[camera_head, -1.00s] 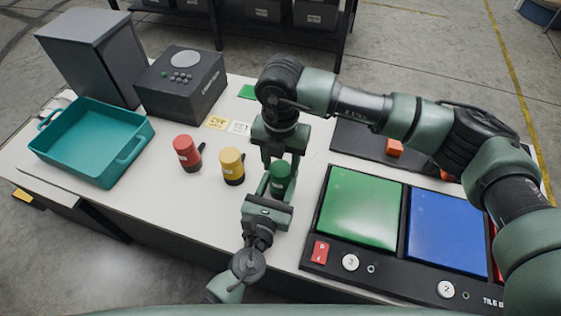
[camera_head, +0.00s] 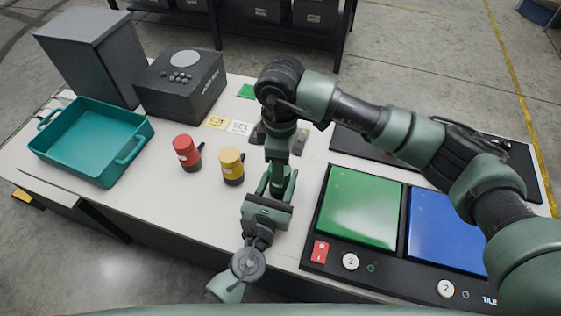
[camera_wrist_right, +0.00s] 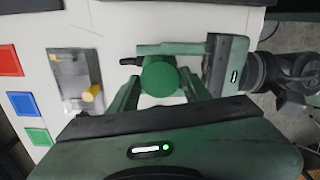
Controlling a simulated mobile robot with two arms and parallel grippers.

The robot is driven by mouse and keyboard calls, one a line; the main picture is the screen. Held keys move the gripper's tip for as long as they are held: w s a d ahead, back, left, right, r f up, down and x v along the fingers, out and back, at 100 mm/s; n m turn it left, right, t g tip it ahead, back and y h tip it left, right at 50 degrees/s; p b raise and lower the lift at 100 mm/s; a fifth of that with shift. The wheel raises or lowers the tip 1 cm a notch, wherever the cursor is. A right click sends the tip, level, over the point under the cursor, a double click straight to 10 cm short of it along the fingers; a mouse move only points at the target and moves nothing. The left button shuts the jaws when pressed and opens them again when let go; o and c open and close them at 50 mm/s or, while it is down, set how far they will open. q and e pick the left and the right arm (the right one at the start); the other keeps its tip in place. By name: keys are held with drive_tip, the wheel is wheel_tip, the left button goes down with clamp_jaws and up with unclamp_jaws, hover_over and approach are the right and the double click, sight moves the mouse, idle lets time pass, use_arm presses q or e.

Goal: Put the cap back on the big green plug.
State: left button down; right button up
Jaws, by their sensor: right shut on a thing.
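In the right wrist view a round green top (camera_wrist_right: 160,76) sits between the two fingers of my right gripper (camera_wrist_right: 160,92), which is shut on it. I take it for the green cap; the plug under it is hidden. A dark stub sticks out beside it. In the head view my right gripper hangs straight down over this spot and hides most of the green part. My left gripper (camera_head: 276,186) reaches in from the near side. In the right wrist view one of its fingers lies along the green part; whether its jaws touch the plug is unclear.
A yellow plug (camera_head: 231,170) and a red plug (camera_head: 187,155) stand to the left. A teal tray (camera_head: 75,180) is further left. A dark box (camera_head: 180,90) stands behind. A panel with a green tile (camera_head: 360,210) and blue tile (camera_head: 445,235) lies right.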

drive_tip(key=o, duration=1.3)
drive_tip(key=shift+r, duration=2.3)
drive_tip(key=shift+c, duration=0.4)
